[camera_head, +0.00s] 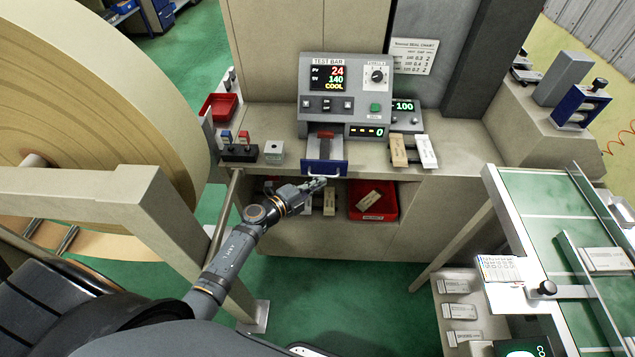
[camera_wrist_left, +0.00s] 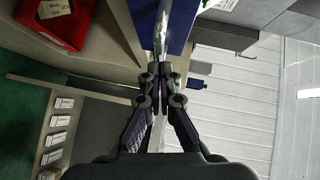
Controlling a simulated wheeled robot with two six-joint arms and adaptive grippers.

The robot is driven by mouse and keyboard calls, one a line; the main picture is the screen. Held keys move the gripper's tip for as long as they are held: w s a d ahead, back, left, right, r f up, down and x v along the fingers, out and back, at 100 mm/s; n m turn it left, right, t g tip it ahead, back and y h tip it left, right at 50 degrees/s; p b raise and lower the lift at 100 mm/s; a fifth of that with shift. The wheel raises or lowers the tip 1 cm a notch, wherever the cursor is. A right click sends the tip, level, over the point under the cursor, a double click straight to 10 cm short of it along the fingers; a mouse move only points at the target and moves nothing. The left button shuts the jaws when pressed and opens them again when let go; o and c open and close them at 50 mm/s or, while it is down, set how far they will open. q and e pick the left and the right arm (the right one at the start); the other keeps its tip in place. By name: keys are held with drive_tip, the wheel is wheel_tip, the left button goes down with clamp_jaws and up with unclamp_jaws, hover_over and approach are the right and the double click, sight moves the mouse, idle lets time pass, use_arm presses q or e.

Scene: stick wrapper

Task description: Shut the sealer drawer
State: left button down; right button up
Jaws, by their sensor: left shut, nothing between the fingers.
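The sealer (camera_head: 346,88) is a grey test-bar unit on the bench, with a lit display. Its drawer (camera_head: 324,168) has a blue front with a pale handle (camera_head: 322,176) and sticks out towards me; a reddish-brown piece shows inside. My left gripper (camera_head: 318,183) is at the handle, just in front of the drawer, with its fingers shut and nothing held. In the left wrist view the shut fingertips (camera_wrist_left: 160,68) are close to the silver handle (camera_wrist_left: 162,28) and the blue front (camera_wrist_left: 180,22). I cannot tell whether they touch. My right gripper is out of view.
A red bin (camera_head: 372,200) sits on the shelf below the bench. Two labelled stick packs (camera_head: 412,151) lie right of the drawer, and a switch box (camera_head: 240,152) is to the left. A large roll (camera_head: 110,90) and a green conveyor (camera_head: 545,215) flank the space.

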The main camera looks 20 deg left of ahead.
sight(312, 165)
use_arm(q)
drive_tip(key=shift+w, duration=0.1)
drive_tip(key=w+a, duration=0.1)
drive_tip(key=w, duration=0.2)
drive_tip(key=w+b, duration=0.1)
drive_tip(key=w, duration=0.2)
drive_tip(key=w+a+b, duration=0.1)
drive_tip(key=w, duration=0.1)
drive_tip(key=shift+w+a+f, duration=0.1)
drive_tip(key=shift+w+a, duration=0.2)
drive_tip(key=shift+w, duration=0.1)
drive_tip(key=shift+s, duration=0.1)
